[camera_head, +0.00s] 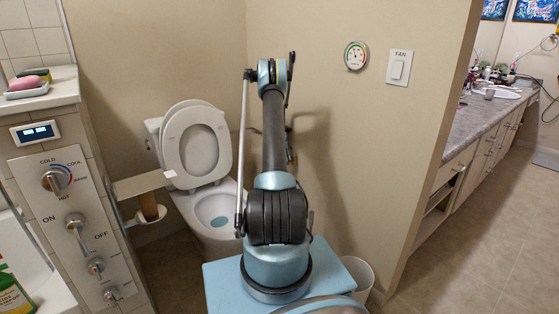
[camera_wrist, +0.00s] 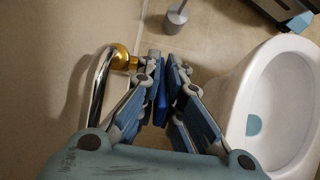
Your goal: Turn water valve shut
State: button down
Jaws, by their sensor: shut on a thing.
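In the wrist view, the water valve (camera_wrist: 121,58) has a gold-coloured body at the end of a curved chrome pipe (camera_wrist: 97,90) by the wall. A bright blue piece, which looks like the valve's handle (camera_wrist: 163,103), shows between my fingers. My gripper (camera_wrist: 165,68) is shut on this handle, just right of the gold body. The fingers cover part of the handle and its joint to the body, so its exact angle is unclear. In the head view, the valve and my gripper are hidden behind my arm.
The toilet (camera_head: 212,205) stands left of my arm, lid up; its bowl (camera_wrist: 285,105) is close on the gripper's right in the wrist view. A grey metal object (camera_wrist: 176,17) stands on the floor beyond the fingertips. A white bin (camera_head: 358,275) is by the wall.

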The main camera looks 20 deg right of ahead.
jog(key=shift+w+a, duration=0.15)
jog(key=shift+w, duration=0.05)
jog(key=c, duration=1.8)
grip_release()
jog(key=shift+o, duration=0.2)
jog(key=v, duration=1.2)
jog(key=shift+f, duration=0.1)
